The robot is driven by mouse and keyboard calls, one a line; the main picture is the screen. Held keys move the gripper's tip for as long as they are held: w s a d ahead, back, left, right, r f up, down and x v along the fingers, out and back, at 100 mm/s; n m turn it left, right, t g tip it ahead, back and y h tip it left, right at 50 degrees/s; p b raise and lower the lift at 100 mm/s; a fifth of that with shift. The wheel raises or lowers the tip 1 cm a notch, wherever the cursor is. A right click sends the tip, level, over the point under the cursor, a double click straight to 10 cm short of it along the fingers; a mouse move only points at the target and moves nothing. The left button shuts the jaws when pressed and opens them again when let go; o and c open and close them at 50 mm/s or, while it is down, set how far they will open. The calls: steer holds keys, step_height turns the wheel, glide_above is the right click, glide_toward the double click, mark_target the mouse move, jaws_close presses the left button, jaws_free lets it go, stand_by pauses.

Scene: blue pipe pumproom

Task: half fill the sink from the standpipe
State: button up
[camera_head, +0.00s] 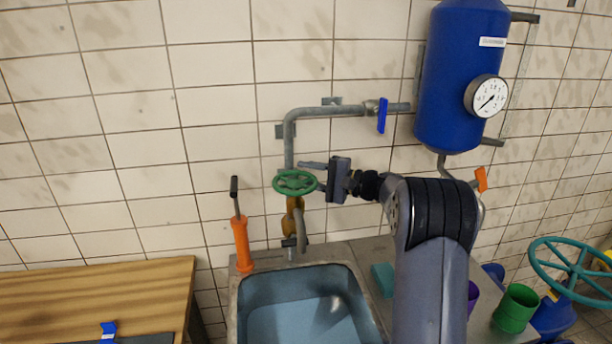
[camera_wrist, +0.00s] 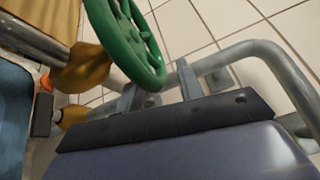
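The green handwheel (camera_head: 296,183) sits on the brass valve (camera_head: 291,222) of the standpipe, against the tiled wall. The grey spout (camera_head: 300,238) points down above the back of the metal sink (camera_head: 237,300). A flat pale-blue area (camera_head: 300,322) shows in the sink; I cannot tell its depth or whether the spout runs. My gripper (camera_head: 314,174) is at the right side of the handwheel, its fingers pointing left. In the wrist view, my gripper (camera_wrist: 158,90) has its fingers spread, with the handwheel (camera_wrist: 135,45) rim between or just beyond them; contact is unclear.
An orange-handled tool (camera_head: 241,243) stands left of the sink, beside a wooden bench (camera_head: 90,290). A grey pipe (camera_head: 335,110) with a blue lever (camera_head: 382,116) runs to a blue tank (camera_head: 460,70) with a gauge. A teal sponge (camera_head: 383,279) and green cup (camera_head: 515,309) stand right.

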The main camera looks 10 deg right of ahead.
steer(key=b+v, duration=0.2)
steer(key=v, duration=0.8)
steer(key=shift+b, duration=0.4)
stand_by(6.6)
